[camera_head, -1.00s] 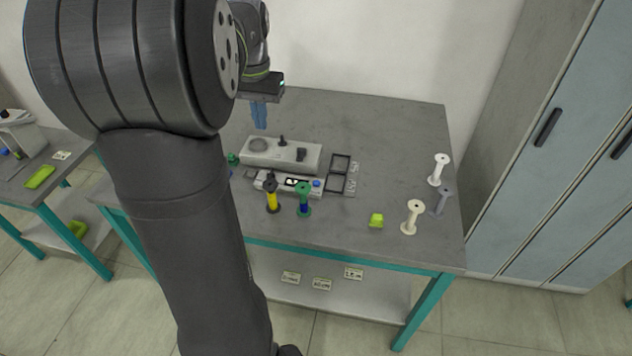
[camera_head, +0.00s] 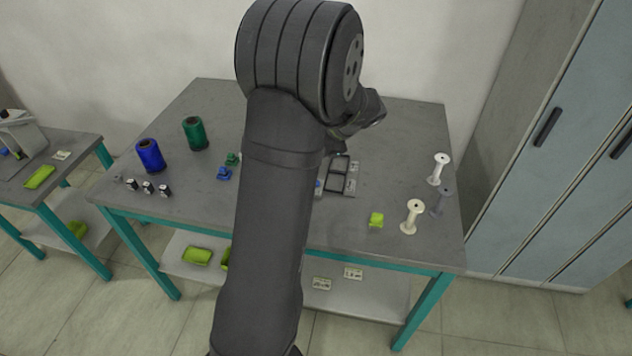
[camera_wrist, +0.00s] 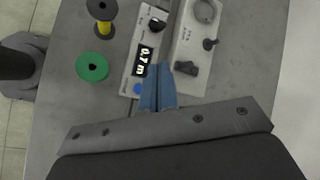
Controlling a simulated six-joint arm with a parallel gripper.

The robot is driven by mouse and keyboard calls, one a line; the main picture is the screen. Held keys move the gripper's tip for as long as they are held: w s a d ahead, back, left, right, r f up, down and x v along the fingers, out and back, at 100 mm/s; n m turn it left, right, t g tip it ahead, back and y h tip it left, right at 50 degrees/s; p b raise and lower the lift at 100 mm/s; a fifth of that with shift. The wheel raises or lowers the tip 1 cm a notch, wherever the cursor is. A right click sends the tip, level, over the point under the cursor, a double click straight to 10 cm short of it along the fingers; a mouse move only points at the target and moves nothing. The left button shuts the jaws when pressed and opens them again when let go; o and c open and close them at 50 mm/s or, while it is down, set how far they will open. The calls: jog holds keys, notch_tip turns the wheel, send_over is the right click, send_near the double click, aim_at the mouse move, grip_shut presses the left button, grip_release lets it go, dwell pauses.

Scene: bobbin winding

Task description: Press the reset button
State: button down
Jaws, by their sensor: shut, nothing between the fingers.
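The blue reset button (camera_wrist: 137,88) is on the pale counter unit (camera_wrist: 129,72), below its display reading 0.7 m.
The grey winder (camera_wrist: 192,50) with a black lever and switch stands beside the counter unit. A green spool (camera_wrist: 92,67) and a black-and-yellow spool (camera_wrist: 103,12) stand close by.

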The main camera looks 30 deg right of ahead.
jog(key=d+m, duration=0.1)
jog(key=s+d+f+m+t, duration=0.1)
jog(key=shift+d+f, duration=0.2)
jog(key=shift+d, duration=0.1)
jog(key=shift+f, duration=0.15)
jog(key=shift+f, duration=4.3)
jog(key=shift+f, duration=0.1)
jog(key=shift+f, duration=0.3)
jog(key=shift+f, duration=0.45)
jog(key=shift+r, duration=0.9)
